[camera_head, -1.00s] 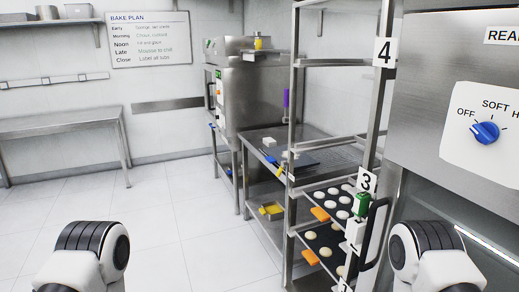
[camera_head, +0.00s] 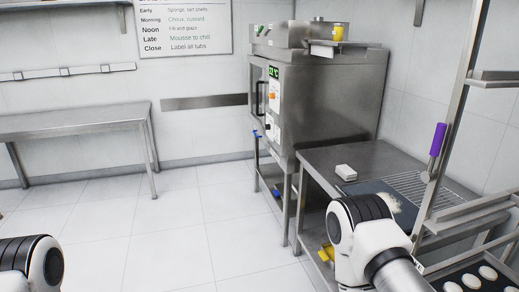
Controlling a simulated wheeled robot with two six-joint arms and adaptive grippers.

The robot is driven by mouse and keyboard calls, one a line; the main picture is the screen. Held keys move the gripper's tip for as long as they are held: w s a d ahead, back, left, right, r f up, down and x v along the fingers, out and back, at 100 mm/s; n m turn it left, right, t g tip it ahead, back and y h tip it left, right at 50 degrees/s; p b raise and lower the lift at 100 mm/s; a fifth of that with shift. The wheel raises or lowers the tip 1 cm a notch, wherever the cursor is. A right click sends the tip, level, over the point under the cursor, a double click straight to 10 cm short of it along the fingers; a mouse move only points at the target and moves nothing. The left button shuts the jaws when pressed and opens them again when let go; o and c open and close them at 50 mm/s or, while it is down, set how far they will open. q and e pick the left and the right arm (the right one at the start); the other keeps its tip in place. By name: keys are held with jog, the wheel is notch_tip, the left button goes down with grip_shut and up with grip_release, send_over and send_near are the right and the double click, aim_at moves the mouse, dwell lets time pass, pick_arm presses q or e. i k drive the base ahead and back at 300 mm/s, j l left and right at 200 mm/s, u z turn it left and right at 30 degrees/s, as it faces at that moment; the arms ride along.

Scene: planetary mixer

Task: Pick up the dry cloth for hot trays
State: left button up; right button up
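No cloth can be told for certain. A small white folded-looking item (camera_head: 345,172) lies on the steel table (camera_head: 325,158) to the right of the oven; it may be a cloth. A yellow item (camera_head: 326,252) sits on the lower level of that table, partly hidden by my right arm. Small blue items show at the oven's left side (camera_head: 257,134) and lower down on its stand (camera_head: 277,193), too small to identify. Only links of my two arms show, at the lower left and lower middle right. Neither gripper is in view.
A steel oven (camera_head: 325,100) with a green display stands on a stand. A dark mat, wire rack (camera_head: 412,186) and shelving post with a purple handle (camera_head: 438,139) are at right, with a tray of pale rounds (camera_head: 470,281). An empty bench (camera_head: 70,122) is left. The middle floor is clear.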

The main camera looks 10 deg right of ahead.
aim_at(344, 171)
jog(key=i+j+z, duration=0.1)
jog(key=i+z, duration=0.4)
jog(key=i+j+z, duration=0.2)
jog(key=i+z, duration=0.15)
jog(key=z, duration=0.15)
jog(key=i+j+z, duration=0.45)
jog(key=k+l, duration=0.05)
jog(key=k, duration=0.05)
